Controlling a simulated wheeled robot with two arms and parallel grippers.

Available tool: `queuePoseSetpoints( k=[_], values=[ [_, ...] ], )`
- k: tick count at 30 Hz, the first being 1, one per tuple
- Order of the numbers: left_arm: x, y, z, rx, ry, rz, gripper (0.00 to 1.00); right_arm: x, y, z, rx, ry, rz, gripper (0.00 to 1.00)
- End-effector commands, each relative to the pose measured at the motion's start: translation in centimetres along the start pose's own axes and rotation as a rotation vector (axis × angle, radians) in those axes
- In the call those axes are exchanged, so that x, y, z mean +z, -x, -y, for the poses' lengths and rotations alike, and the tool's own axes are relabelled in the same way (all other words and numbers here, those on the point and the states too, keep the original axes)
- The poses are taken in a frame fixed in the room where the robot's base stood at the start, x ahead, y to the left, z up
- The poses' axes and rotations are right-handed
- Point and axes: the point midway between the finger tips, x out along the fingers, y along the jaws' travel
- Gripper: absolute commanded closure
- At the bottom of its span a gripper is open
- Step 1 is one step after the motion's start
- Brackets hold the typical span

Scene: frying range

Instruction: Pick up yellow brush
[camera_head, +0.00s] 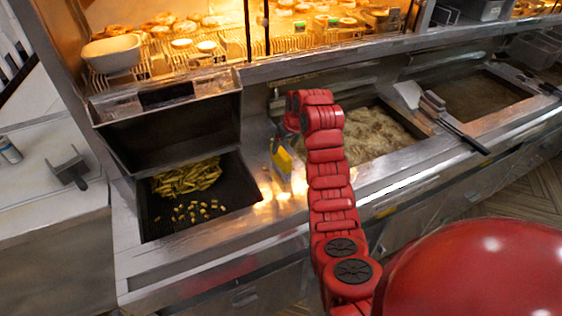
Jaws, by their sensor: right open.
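The yellow brush (283,160) stands on the steel counter strip between the fry bin and the fryer vat, in the middle of the view. It shows as a small yellow block with a greyish part beside it. My red right arm reaches in from the lower right and bends over at the top. My right gripper (284,134) points down just above the yellow brush and is open. Its fingers are small and partly hidden, so I cannot tell whether they touch or surround the brush. My left gripper is not in view.
Left of the brush is a dark bin (232,195) with fries in it. Right of my arm is a vat of bubbling oil (378,136). A long-handled tool (455,124) lies across the divider. A warm food shelf (225,58) runs behind.

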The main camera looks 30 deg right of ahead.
Motion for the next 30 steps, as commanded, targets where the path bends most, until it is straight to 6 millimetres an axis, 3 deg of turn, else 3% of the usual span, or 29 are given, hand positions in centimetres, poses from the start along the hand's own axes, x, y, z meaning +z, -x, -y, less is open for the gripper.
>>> queuePoseSetpoints(
  k=[7,13,30],
  values=[
    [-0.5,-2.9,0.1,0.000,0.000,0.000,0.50,-0.5,-2.4,0.2,-0.002,0.000,0.005,0.28],
    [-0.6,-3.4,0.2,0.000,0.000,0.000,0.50,-0.5,-4.5,0.2,0.000,0.001,-0.001,0.28],
    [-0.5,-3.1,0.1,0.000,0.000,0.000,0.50,-0.4,-5.1,0.1,0.001,0.001,-0.002,0.28]
  ],
)
